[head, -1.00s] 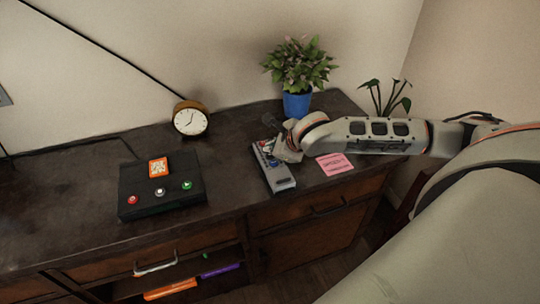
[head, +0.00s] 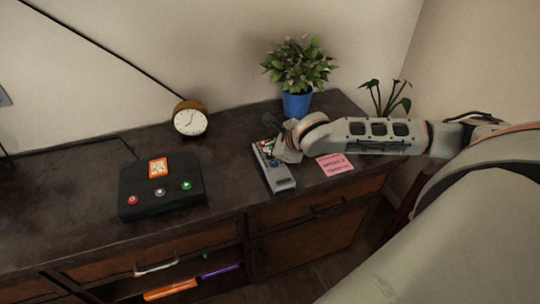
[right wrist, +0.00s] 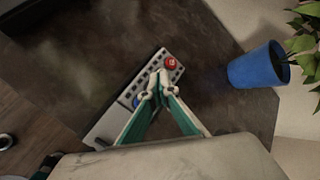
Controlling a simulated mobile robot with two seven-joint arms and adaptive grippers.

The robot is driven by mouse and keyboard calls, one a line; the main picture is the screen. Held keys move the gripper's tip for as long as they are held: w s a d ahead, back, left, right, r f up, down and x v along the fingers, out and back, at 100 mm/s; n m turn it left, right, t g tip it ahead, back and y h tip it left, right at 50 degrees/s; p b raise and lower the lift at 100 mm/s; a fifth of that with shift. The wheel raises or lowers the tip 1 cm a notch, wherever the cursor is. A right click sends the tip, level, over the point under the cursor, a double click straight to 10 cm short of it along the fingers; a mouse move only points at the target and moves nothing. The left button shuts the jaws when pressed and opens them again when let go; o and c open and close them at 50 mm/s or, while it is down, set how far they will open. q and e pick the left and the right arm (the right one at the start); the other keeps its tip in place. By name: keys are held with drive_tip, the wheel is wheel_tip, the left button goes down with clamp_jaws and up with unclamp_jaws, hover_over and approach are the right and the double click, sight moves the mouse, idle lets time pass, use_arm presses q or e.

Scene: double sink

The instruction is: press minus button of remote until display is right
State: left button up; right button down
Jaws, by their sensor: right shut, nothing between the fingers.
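A grey remote (head: 280,180) lies on the dark cabinet top, with small buttons at its far end. In the right wrist view the remote (right wrist: 103,127) lies diagonally, with a red button (right wrist: 170,63) at one end and a blue one partly hidden by a finger. My right gripper (head: 270,128) is over the far end of the remote. Its closed, empty fingertips (right wrist: 158,84) are at the buttons near the red one; I cannot tell whether they touch. A pink note (head: 334,163) lies right of the remote; its writing is too small to read. My left gripper is not in view.
A blue plant pot (head: 297,105) stands behind the remote and also shows in the right wrist view (right wrist: 258,67). A black box (head: 160,190) with several buttons and an orange label, and a round clock (head: 190,122), stand to the left. The top between box and remote is clear.

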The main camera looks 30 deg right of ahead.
drive_tip(key=shift+f, duration=0.1)
drive_tip(key=shift+f, duration=0.25)
drive_tip(key=shift+f, duration=0.55)
idle(0.8)
drive_tip(key=shift+p, duration=0.35)
drive_tip(key=shift+r+p, duration=0.9)
drive_tip(key=shift+p, duration=0.25)
